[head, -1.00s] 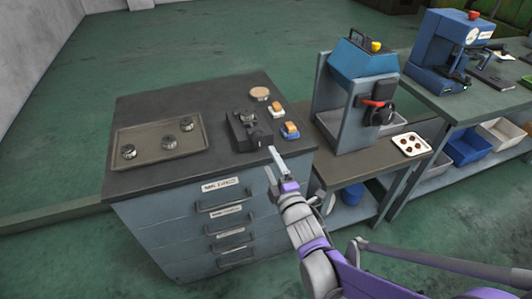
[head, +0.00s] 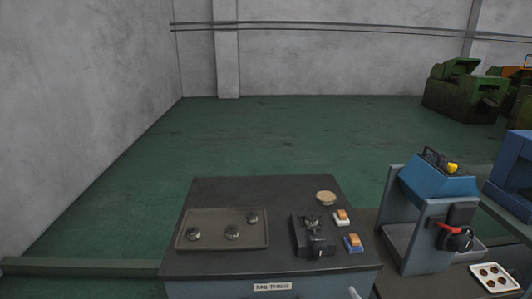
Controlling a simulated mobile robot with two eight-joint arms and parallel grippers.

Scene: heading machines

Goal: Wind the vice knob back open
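The small dark vice (head: 301,237) stands on the right part of the dark cabinet top (head: 225,262). Its dark front end, where a knob seems to be (head: 317,246), faces me near the front edge; how far it is wound cannot be made out. Only a pale tip of my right gripper (head: 354,293) shows at the bottom edge, in front of the cabinet's right corner and apart from the vice. The rest of it is out of frame, so its opening is hidden. My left gripper is not in view.
A tray (head: 212,242) with 3 round metal parts lies left of the vice. A round tan piece (head: 326,197) and two orange-topped blocks (head: 341,217) sit behind and right of it. A blue-topped machine (head: 435,185) stands right, with a white tray (head: 495,279) beside it.

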